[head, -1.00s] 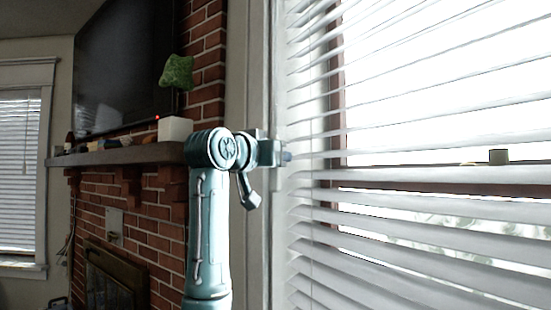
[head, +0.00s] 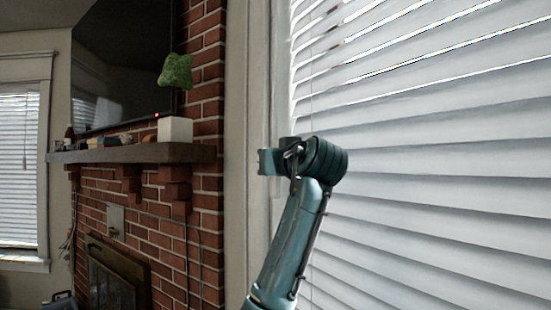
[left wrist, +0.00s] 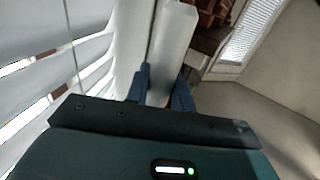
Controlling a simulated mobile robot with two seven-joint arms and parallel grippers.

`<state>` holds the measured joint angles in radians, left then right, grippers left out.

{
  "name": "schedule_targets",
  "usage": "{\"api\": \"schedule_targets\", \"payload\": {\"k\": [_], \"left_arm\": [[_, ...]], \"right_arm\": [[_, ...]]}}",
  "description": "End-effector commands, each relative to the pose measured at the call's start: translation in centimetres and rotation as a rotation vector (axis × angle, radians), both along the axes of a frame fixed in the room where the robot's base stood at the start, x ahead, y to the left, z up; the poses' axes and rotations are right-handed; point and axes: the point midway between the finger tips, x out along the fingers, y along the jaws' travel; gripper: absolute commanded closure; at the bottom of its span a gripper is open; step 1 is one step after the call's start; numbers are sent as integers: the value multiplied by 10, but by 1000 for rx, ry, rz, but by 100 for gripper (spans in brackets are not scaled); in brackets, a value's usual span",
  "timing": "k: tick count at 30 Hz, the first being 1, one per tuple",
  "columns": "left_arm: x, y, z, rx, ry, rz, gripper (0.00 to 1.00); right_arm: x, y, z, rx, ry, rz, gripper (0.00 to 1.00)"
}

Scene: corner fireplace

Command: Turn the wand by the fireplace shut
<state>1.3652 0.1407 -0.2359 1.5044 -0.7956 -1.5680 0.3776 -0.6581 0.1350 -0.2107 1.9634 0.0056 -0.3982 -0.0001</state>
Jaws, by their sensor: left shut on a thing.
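The window blind (head: 420,170) fills the right of the head view. Its slats lie tilted nearly flat over one another, with thin bright gaps near the top. My left arm rises in front of it, its hand at the blind's left edge beside the window trim. The wand is hard to make out in the head view. My right gripper is not in view.
The brick fireplace (head: 140,215) stands left of the window. Its mantel (head: 130,154) holds a white box (head: 175,130) and several small things. A dark television (head: 125,70) hangs above. A second blind (head: 18,170) is at the far left.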

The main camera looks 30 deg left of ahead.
Motion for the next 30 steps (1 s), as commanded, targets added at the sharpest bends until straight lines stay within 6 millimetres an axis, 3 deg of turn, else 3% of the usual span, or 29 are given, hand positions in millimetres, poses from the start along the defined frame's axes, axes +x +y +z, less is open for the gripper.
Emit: {"api": "schedule_targets", "payload": {"k": [10, 25, 26, 30], "left_arm": [[0, 0, 0, 0, 2, 121, 99], [0, 0, 0, -1, 1, 139, 99], [0, 0, 0, 0, 1, 138, 75], [0, 0, 0, 0, 1, 138, 63]], "right_arm": [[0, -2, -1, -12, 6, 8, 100], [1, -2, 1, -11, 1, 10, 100], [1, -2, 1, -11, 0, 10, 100], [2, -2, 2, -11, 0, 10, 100]]}}
